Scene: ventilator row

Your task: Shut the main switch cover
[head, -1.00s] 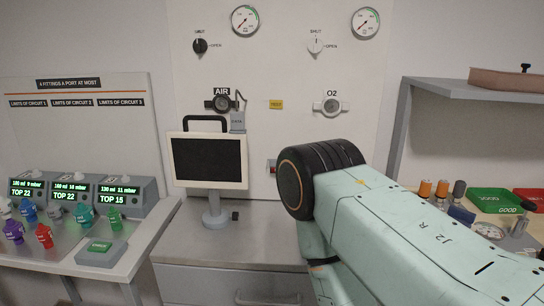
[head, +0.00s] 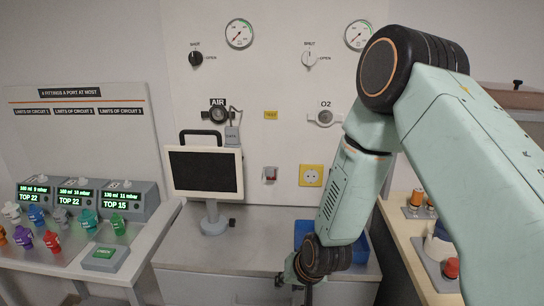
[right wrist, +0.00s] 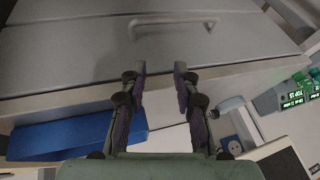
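The main switch (head: 269,174) is a small red and pale box low on the white wall panel, between the monitor and the yellow socket. It is too small to tell how its cover stands. My right gripper (head: 302,288) is at the lower middle of the head view, below and in front of the switch, well apart from it. In the right wrist view its two fingers (right wrist: 160,72) are spread with nothing between them, in front of the grey drawer front. My left gripper is not in view.
A monitor (head: 206,172) stands on the grey counter left of the switch. A yellow socket (head: 311,175) is right of it. A blue bin (head: 304,228) sits behind my right forearm. The drawer handle (right wrist: 172,22) lies just beyond my fingers.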

